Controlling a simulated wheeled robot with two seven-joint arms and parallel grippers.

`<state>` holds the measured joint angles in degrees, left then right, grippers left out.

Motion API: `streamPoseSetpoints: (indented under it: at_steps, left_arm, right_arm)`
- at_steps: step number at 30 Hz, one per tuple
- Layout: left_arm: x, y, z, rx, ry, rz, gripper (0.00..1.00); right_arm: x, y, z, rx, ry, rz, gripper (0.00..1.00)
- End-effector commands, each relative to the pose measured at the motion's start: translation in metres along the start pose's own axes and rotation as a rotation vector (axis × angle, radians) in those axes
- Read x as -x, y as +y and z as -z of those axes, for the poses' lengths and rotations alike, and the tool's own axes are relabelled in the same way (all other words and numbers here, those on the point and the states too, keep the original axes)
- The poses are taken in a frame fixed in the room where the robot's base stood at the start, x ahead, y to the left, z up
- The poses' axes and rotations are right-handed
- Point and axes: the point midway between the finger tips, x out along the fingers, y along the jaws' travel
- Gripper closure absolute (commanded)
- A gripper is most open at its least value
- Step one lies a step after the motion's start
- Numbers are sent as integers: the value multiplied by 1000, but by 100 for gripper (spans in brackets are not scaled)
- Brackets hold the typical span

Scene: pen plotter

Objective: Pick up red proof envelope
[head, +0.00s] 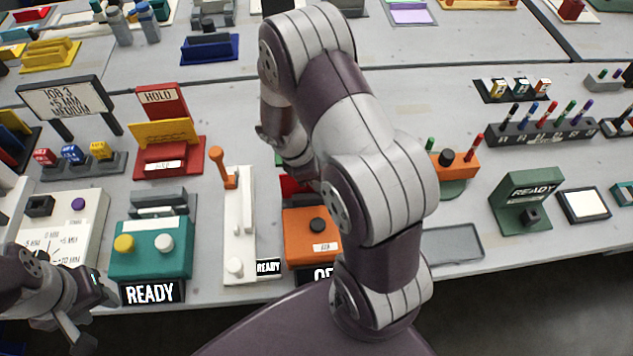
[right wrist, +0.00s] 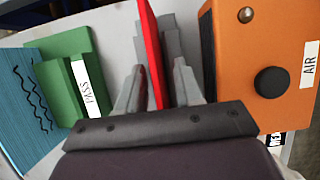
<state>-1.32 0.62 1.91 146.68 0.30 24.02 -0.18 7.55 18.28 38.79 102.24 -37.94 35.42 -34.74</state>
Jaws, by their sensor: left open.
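The red proof envelope (right wrist: 152,50) stands on edge, seen as a thin red slab in the right wrist view. In the head view a bit of red (head: 292,184) shows behind the orange box, mostly covered by my right arm. My right gripper (right wrist: 158,80) has one finger on each side of the red slab, with a gap visible at least on the right side. The fingers look open around it. In the head view the right fingers are hidden by the arm. My left gripper (head: 92,318) is open and empty at the lower left, near the table's front edge.
An orange AIR box (right wrist: 255,60) stands close right of the right fingers; it also shows in the head view (head: 300,226). A green PASS holder (right wrist: 66,70) is to the left. A white unit (head: 238,215) and teal READY box (head: 150,262) stand left of the orange box.

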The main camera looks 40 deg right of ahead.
Motion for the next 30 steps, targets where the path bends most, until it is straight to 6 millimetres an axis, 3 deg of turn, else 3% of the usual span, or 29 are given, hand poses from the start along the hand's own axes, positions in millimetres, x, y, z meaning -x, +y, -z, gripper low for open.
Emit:
streamPoseSetpoints:
  at_steps: [5, 9, 23, 30]
  left_arm:
    - [0, 0, 0, 0, 0, 0, 57]
    - [0, 0, 0, 0, 0, 0, 57]
    - [1, 0, 0, 0, 0, 0, 57]
    - [4, 0, 0, 0, 0, 0, 57]
  right_arm:
    - [0, 0, 0, -1, 0, -1, 65]
    - [0, 0, 0, -1, 0, -1, 100]
    - [4, 1, -1, -2, 1, -2, 100]
    - [37, 1, -15, -4, 2, -4, 100]
